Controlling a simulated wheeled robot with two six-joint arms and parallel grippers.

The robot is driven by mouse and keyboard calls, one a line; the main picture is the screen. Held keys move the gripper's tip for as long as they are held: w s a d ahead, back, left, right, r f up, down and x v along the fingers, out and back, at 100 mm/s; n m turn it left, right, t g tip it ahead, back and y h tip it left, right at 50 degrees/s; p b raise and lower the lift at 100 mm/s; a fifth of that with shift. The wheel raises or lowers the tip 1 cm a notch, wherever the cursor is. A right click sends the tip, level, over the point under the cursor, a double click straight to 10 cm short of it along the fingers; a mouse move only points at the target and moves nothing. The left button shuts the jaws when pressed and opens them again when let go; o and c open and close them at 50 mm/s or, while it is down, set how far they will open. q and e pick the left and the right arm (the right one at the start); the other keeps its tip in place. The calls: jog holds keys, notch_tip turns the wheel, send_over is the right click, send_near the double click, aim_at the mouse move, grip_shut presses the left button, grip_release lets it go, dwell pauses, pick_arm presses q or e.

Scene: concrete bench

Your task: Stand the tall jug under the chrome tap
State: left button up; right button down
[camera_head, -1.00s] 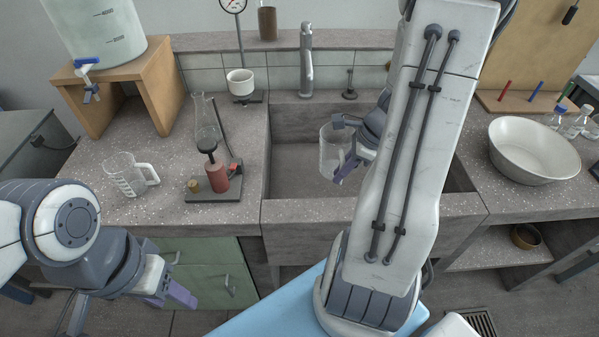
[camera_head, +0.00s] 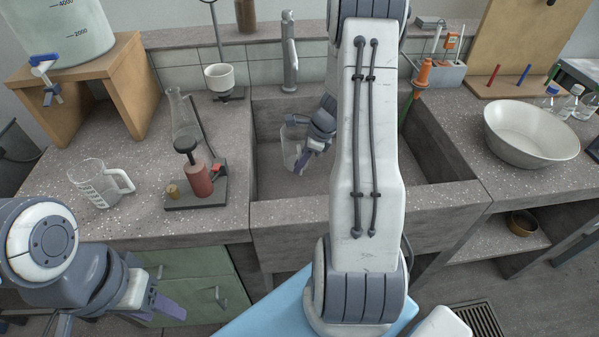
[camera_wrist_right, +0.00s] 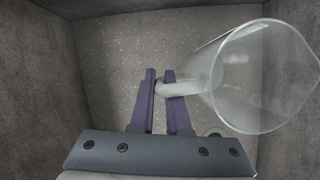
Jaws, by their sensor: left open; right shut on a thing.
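The tall jug (camera_head: 291,147) is clear glass and sits in or just above the sink basin, below and near the chrome tap (camera_head: 289,55). My right gripper (camera_head: 303,163) is shut on its handle. In the right wrist view the jug (camera_wrist_right: 262,80) is to the right of my right gripper (camera_wrist_right: 161,88), whose fingers pinch the pale handle (camera_wrist_right: 180,88); the basin floor (camera_wrist_right: 115,45) shows below. I cannot tell whether the jug's base touches the floor. My left gripper (camera_head: 165,303) is open and empty in front of the bench at lower left.
A shorter measuring jug (camera_head: 98,183) stands on the left worktop near a flask (camera_head: 183,118) and a red-bottle stand (camera_head: 199,180). A white bowl (camera_head: 530,135) is on the right worktop. The sink's front wall (camera_head: 285,220) rises before the basin.

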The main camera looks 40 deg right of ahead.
jog(key=shift+w+f, duration=0.2)
jog(key=shift+w, duration=0.05)
jog(key=shift+f, duration=0.25)
jog(key=shift+f+b, duration=0.5)
jog(key=shift+f, duration=1.2)
jog(key=shift+f, duration=0.15)
jog(key=c, duration=0.9)
grip_release()
